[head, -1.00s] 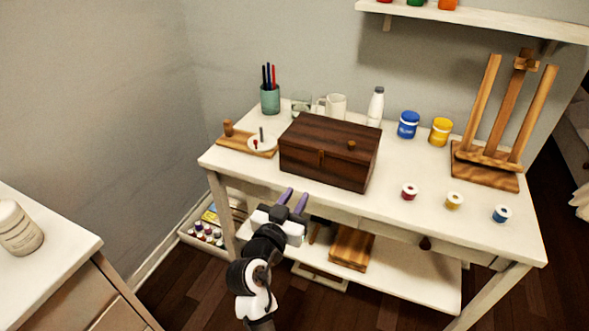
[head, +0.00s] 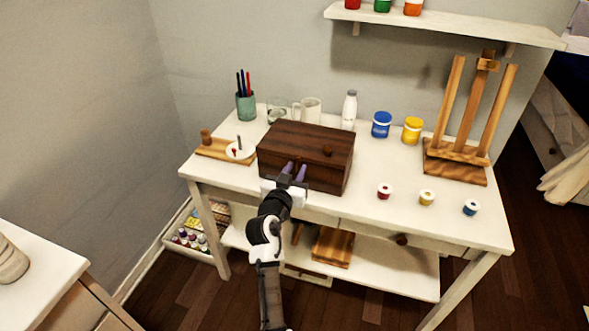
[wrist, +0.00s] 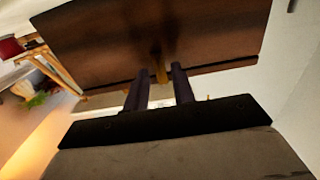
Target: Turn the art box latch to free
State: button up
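The art box (head: 318,145) is a dark brown wooden box with its lid shut, standing on the white desk. In the wrist view the box front (wrist: 195,35) fills the top, and a small tan latch (wrist: 160,70) hangs between my fingertips (wrist: 159,75). The fingers stand on either side of the latch; I cannot tell whether they touch it. In the head view the latch is hidden by my gripper.
The white desk (head: 410,215) also holds a pencil cup (head: 246,107), a mug (head: 311,109), a white bottle (head: 349,110), blue (head: 381,125) and yellow (head: 412,131) paint jars, several small pots and a wooden easel (head: 458,150).

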jog(key=shift+c, duration=0.4)
grip_shut()
jog(key=shift+n, duration=0.3)
jog(key=n, duration=0.3)
jog(key=shift+w+a+n, duration=0.1)
jog(key=shift+a+n, duration=0.1)
jog(key=shift+n, duration=0.2)
jog(key=n+p, duration=0.1)
jog(key=n, duration=0.2)
jog(key=shift+a+f+n, duration=0.1)
jog(key=shift+n, duration=0.2)
jog(key=n+p, duration=0.2)
jog(key=n, duration=0.3)
jog(key=shift+a+f, duration=0.15)
jog(key=shift+w+a+f+n+p, duration=0.15)
jog(key=shift+n+p, duration=0.5)
jog(key=shift+n, duration=0.6)
jog(key=shift+s+d+f+n+p, duration=0.15)
jog(key=shift+n+p, duration=0.45)
jog(key=shift+n, duration=0.65)
jog(key=shift+w+a, duration=0.1)
jog(key=shift+c, duration=1.8)
grip_release()
